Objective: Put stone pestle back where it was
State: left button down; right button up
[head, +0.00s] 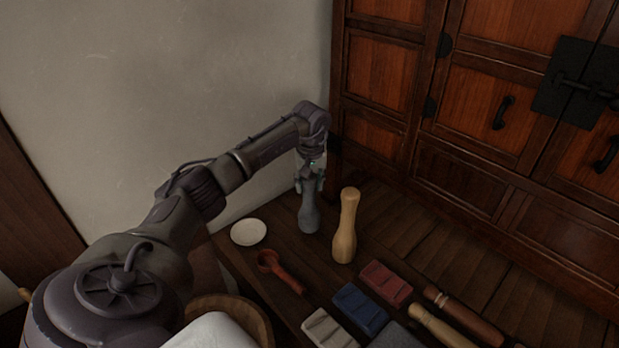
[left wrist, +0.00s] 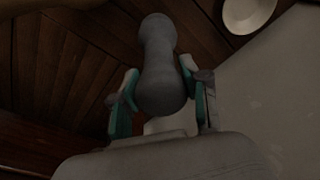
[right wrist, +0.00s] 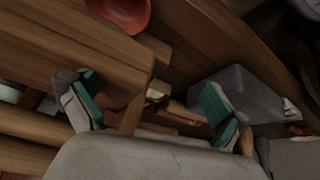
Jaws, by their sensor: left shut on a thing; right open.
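The stone pestle (head: 309,217) is grey, with a wide lower end and a narrower neck, and it is upright near the back left of the dark wooden table. My left gripper (head: 310,184) is shut on its upper end. In the left wrist view the pestle (left wrist: 160,60) sits between the two teal-padded fingers (left wrist: 162,88). I cannot tell whether its lower end touches the table. My right gripper (right wrist: 150,100) is open in the right wrist view, with no pestle between its fingers; it is out of the head view.
A pale wooden pestle-shaped piece (head: 346,228) stands close to the right of the stone pestle. A white saucer (head: 248,232) and a reddish scoop (head: 279,270) lie to the left and front. Red (head: 385,284), blue (head: 361,309) and pale (head: 330,329) blocks lie nearer. A cabinet (head: 460,130) stands behind.

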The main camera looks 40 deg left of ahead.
pick_arm(q)
jog(key=shift+w+f, duration=0.1)
jog(key=shift+f, duration=0.85)
pick_arm(e)
jog(key=shift+w+a+r+t, duration=0.2)
jog(key=shift+w+t, duration=0.1)
jog(key=shift+w, duration=0.3)
jog(key=shift+w+a+r+t, duration=0.2)
jog(key=shift+w+t, duration=0.1)
jog(key=shift+w, duration=0.25)
jog(key=shift+w, duration=0.1)
pick_arm(q)
jog(key=c, duration=0.6)
grip_release()
jog(key=shift+f, duration=0.15)
jog(key=shift+o, duration=0.2)
pick_arm(e)
jog(key=shift+r, duration=0.1)
